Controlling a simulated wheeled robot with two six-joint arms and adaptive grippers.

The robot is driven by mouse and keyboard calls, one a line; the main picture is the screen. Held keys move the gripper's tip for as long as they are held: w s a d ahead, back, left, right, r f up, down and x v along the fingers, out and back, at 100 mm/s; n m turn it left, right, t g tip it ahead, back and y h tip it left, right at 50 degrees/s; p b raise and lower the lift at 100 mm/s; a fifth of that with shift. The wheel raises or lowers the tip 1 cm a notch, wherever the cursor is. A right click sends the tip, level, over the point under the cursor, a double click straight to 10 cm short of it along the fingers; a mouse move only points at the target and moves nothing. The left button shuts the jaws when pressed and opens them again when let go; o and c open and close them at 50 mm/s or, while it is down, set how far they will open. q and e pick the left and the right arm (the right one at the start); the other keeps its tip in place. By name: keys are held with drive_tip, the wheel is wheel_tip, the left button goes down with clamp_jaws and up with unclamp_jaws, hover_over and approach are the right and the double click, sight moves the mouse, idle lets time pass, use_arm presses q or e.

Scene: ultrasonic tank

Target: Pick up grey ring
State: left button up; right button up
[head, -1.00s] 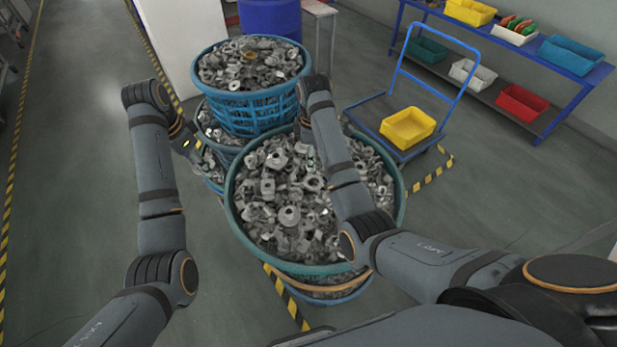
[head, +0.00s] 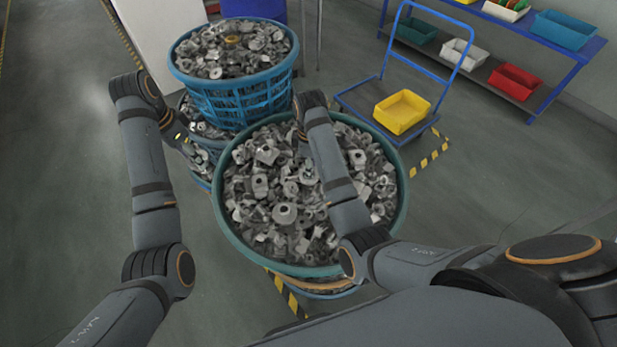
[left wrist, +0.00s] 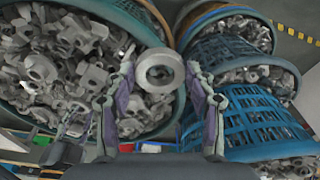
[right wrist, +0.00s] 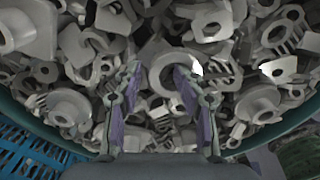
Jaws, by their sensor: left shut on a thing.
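A grey ring (left wrist: 160,70) with a round central hole is between the fingertips of my left gripper (left wrist: 161,79) in the left wrist view. The gripper is shut on it and holds it clear, in front of the baskets. In the head view the left gripper (head: 187,140) is small and dark, left of the large basket, and the ring cannot be made out. My right gripper (right wrist: 158,72) is open above the grey metal parts (right wrist: 70,108) in the right wrist view. Another round part (right wrist: 160,72) lies behind its fingers, in the pile.
A large teal-rimmed basket (head: 228,238) full of grey parts stands in front. A blue basket (head: 235,106) of parts is stacked behind it. A blue trolley (head: 357,98) with a yellow bin (head: 402,111) stands to the right. Floor at the left is clear.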

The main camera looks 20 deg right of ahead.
drive_tip(key=shift+d+r, duration=0.1)
drive_tip(key=shift+r, duration=0.05)
drive_tip(key=shift+c, duration=0.8)
drive_tip(key=shift+w, duration=0.4)
clamp_jaws()
drive_tip(key=shift+s+r, duration=0.1)
drive_tip(key=shift+s, duration=0.1)
